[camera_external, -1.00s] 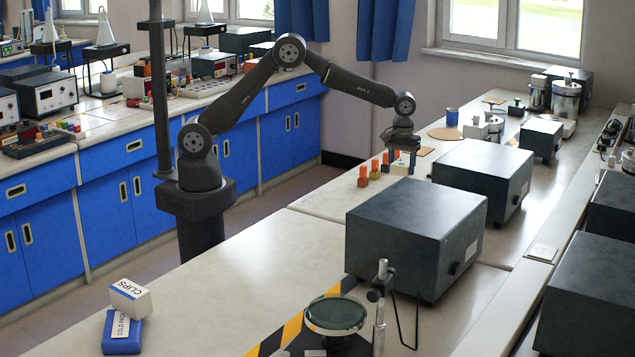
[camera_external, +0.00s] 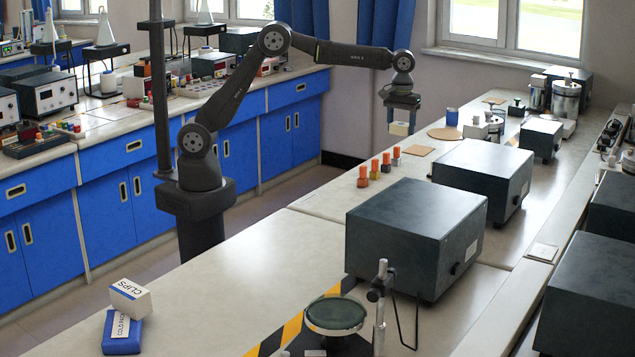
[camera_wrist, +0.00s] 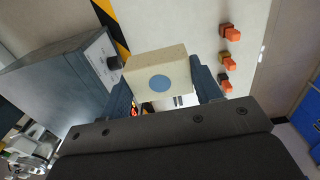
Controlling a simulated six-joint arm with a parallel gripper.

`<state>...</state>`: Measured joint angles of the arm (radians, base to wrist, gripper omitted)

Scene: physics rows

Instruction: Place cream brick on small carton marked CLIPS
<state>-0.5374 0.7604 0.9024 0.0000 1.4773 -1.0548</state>
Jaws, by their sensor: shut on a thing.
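My gripper (camera_external: 402,122) is shut on the cream brick (camera_external: 399,129) and holds it in the air above the far part of the bench. In the wrist view the cream brick (camera_wrist: 158,78) sits between the two fingers, with a blue round spot on the face toward the camera. The small white carton marked CLIPS (camera_external: 130,298) lies at the near left of the bench, tilted on top of a blue pack labelled COLD PACK (camera_external: 122,335). The carton is far from my gripper and does not show in the wrist view.
Several orange-topped pieces (camera_external: 374,169) stand in a row on the bench below the gripper. A large dark box (camera_external: 415,235) and another dark box (camera_external: 480,178) stand to their right. A round dish on a stand (camera_external: 336,315) is near the front. The bench's left middle is clear.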

